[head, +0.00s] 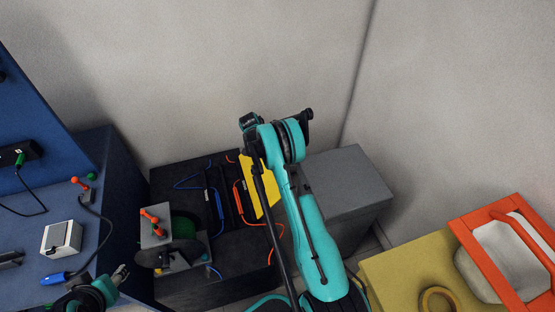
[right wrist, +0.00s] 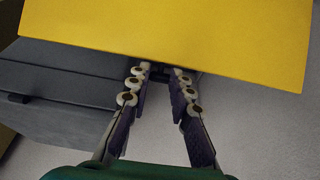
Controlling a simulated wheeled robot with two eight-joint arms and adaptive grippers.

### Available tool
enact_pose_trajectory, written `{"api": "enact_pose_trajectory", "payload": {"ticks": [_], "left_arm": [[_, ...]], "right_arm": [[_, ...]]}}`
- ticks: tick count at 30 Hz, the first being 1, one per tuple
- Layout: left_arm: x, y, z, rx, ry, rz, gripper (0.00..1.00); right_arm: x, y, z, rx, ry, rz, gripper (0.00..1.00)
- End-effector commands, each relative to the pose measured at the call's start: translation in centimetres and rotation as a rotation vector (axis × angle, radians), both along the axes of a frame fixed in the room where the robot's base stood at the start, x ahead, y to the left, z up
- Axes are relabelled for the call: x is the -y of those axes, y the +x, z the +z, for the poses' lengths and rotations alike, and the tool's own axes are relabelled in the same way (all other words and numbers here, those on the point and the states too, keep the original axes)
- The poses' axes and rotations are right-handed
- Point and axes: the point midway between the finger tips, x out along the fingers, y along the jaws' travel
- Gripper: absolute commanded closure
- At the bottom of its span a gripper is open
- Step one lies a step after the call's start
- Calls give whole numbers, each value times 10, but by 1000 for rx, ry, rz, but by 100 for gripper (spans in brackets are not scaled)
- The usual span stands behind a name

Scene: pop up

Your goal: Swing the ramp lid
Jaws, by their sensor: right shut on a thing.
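The yellow ramp lid (head: 263,193) stands tilted over the right part of a black box (head: 224,258) in the head view. It is partly hidden behind my right arm. In the right wrist view the lid (right wrist: 170,28) fills the top as a flat yellow panel. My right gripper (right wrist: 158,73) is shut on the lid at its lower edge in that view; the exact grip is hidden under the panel. My left gripper (head: 122,271) is low at the left of the head view, apart from the lid; its finger gap is too small to tell.
A grey box (head: 345,185) stands just right of the lid. A blue bench (head: 90,222) with a white switch box (head: 62,238) is at the left. A yellow table (head: 400,275) with an orange-framed case (head: 480,237) is at the right. Walls close off the back.

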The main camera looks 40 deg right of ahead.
Motion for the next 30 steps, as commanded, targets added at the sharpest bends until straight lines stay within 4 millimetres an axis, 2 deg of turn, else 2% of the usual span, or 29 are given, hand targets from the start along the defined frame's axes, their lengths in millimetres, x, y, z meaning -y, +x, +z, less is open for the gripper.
{"api": "enact_pose_trajectory", "payload": {"ticks": [4,17,30], "left_arm": [[0,0,3,0,0,0,56],[0,0,3,0,0,0,56],[0,0,6,0,0,0,56]], "right_arm": [[-8,3,8,1,1,3,98],[-10,4,10,1,0,2,98],[-42,14,29,2,0,3,98]]}}
